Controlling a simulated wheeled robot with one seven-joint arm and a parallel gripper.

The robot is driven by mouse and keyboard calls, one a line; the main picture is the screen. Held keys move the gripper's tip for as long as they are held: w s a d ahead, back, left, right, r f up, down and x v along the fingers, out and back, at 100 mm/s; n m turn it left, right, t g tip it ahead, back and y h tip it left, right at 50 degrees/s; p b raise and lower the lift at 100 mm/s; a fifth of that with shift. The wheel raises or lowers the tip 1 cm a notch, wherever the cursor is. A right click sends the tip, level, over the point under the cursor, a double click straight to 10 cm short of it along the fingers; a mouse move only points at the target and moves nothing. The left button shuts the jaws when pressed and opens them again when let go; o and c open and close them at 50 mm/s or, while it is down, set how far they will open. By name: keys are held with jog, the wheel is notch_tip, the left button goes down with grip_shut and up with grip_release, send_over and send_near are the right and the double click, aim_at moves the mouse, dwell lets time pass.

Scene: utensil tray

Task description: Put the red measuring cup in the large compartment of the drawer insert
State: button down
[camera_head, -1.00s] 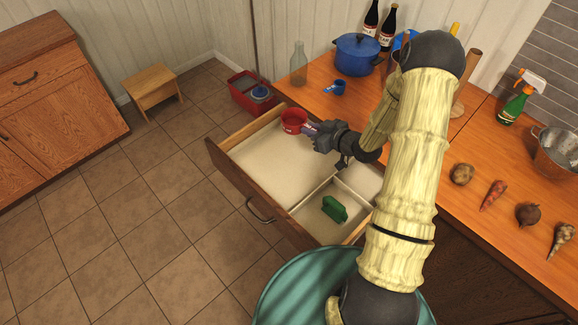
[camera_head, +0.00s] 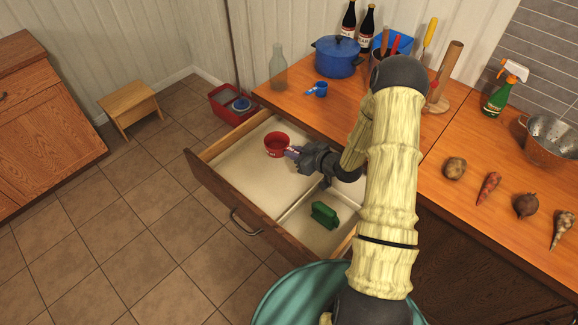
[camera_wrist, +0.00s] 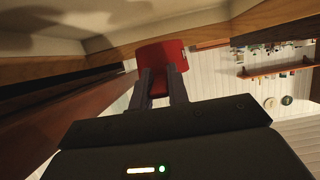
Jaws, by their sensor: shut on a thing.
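The red measuring cup (camera_head: 277,145) is held by my gripper (camera_head: 297,153), which is shut on its handle side. The cup is over or in the large compartment (camera_head: 255,175) of the drawer insert; whether it touches the floor I cannot tell. In the wrist view, the red cup (camera_wrist: 160,58) sits between the tips of my gripper (camera_wrist: 163,80), with a pale surface and brown drawer walls around it. The smaller compartment at the near right holds a green object (camera_head: 324,215). My forearm hides part of the insert's right side.
The open drawer's front (camera_head: 225,200) faces the tiled floor. On the counter stand a blue pot (camera_head: 338,57), a small blue cup (camera_head: 318,89) and a glass bottle (camera_head: 278,68). A red bin (camera_head: 232,104) stands on the floor beyond the drawer. Much of the large compartment is bare.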

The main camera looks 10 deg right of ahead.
jog(key=shift+f, duration=1.35)
notch_tip(320, 180, down, 4)
jog(key=shift+f+p, duration=0.1)
jog(key=shift+p, duration=0.25)
jog(key=shift+f+b, duration=0.3)
jog(key=shift+f, duration=0.05)
jog(key=shift+f+b, duration=0.3)
